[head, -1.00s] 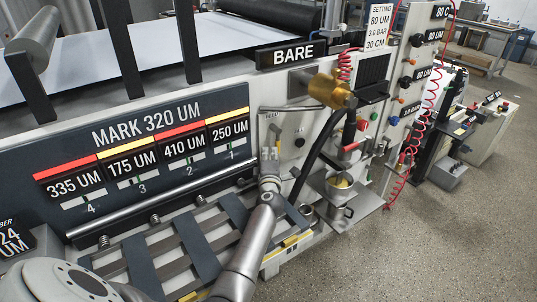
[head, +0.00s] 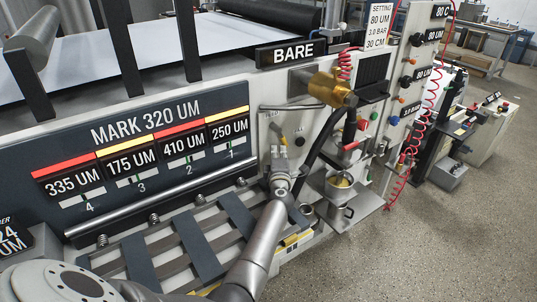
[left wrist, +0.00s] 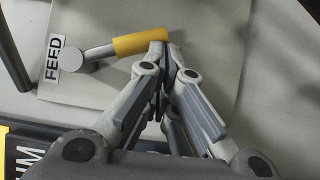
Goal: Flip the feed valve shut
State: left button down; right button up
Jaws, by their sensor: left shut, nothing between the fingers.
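The feed valve is on the grey panel, beside a FEED label (left wrist: 54,59) in the left wrist view. It has a round grey pivot, a grey stem and a yellow handle (left wrist: 140,41) pointing right and slightly up in that view. My left gripper (left wrist: 168,54) is shut and empty, its fingertips at the handle's right end; whether they touch it I cannot tell. In the head view the left gripper (head: 281,155) is in front of the panel and partly hides the valve. My right gripper is not in view.
A brass-coloured cylinder (head: 330,87) and a black hose (head: 318,135) are right of the valve. A metal cup (head: 340,184) stands on a shelf below. Slats (head: 196,245) and a metal bar (head: 165,200) lie to the left.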

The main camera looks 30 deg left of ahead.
pick_arm(q)
jog(key=w+b, duration=0.1)
jog(key=w+d+b, duration=0.1)
jog(key=w, duration=0.1)
jog(key=w+r+b, duration=0.1)
jog(key=w, duration=0.1)
jog(key=shift+d+r, duration=0.1)
jog(key=shift+d, duration=0.3)
jog(key=shift+r, duration=0.1)
dwell(1.5)
